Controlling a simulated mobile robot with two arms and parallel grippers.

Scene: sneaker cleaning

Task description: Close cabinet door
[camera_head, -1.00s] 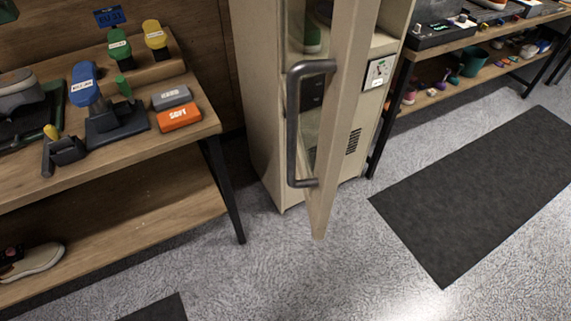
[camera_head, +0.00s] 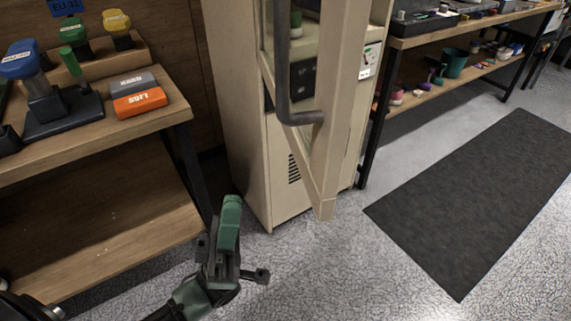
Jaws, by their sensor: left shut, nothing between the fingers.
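The beige cabinet (camera_head: 238,130) stands at the middle of the head view, its top cut off. Its door (camera_head: 335,130) is swung open toward me, and shelves with dark items show behind it. A dark grey bar handle (camera_head: 283,75) is fixed on the door. My left gripper (camera_head: 231,205) is shut and empty, low in front of the cabinet and left of the door. It is apart from the door and handle. My right gripper is not in view.
A wooden bench (camera_head: 160,118) with brushes and an orange SOFT block (camera_head: 139,102) stands close on the left. Another shelf bench (camera_head: 470,30) stands at the back right. A dark mat (camera_head: 480,200) lies on the open floor at right.

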